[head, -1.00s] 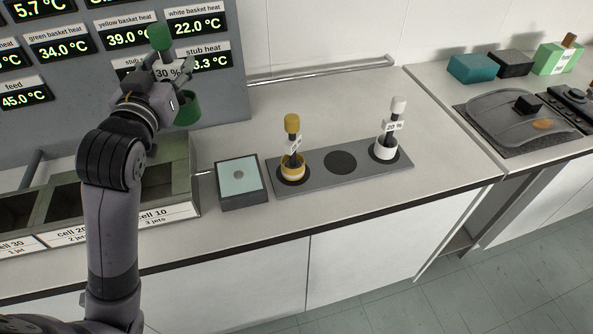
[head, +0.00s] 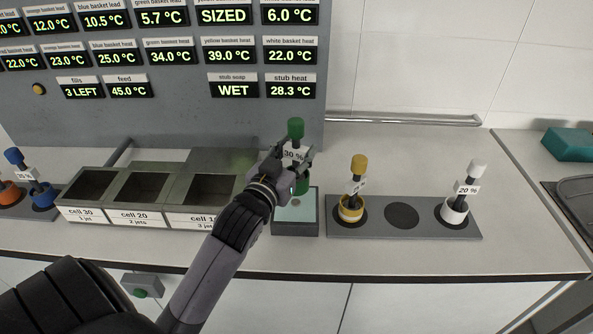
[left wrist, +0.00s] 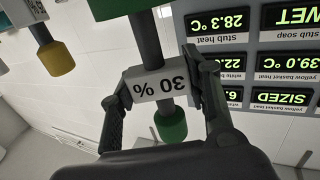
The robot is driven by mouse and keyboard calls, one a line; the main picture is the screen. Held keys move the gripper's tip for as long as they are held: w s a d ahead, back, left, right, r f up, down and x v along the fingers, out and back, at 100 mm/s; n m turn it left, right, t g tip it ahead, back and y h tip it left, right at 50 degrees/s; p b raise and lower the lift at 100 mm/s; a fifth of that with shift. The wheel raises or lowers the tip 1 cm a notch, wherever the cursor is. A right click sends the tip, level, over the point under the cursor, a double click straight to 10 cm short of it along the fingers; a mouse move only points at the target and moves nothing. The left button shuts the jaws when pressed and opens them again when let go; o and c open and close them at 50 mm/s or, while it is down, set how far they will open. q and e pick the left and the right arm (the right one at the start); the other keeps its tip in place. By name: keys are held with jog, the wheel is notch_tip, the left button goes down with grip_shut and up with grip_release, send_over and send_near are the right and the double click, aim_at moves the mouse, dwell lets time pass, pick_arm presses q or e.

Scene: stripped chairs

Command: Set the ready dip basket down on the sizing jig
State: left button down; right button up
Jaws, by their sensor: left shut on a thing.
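My left gripper (head: 297,158) is shut on the stem of a green dip basket at its "30 %" tag. The basket's green knob (head: 295,128) is on top and its green cup (head: 302,187) hangs below, roughly upright. In the left wrist view the fingers (left wrist: 165,85) hold the tag from both sides, with the green knob (left wrist: 171,124) near the palm. A dark square block with a pale top (head: 283,212), seemingly the sizing jig, lies under the cup. The cup overlaps its back part; I cannot tell whether they touch. My right gripper is out of view.
A grey rack (head: 430,231) right of the block holds a yellow basket (head: 351,208) and a white basket (head: 455,209), with an empty round spot (head: 402,215) between. Metal cells (head: 140,188) stand left. A display panel (head: 180,115) rises behind.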

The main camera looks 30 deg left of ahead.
pick_arm(q)
jog(key=shift+a+f, duration=0.1)
jog(key=shift+f, duration=2.5)
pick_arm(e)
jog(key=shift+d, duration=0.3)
pick_arm(q)
jog(key=shift+f, duration=0.15)
jog(key=c, duration=1.1)
grip_release()
jog(key=shift+o, duration=1.2)
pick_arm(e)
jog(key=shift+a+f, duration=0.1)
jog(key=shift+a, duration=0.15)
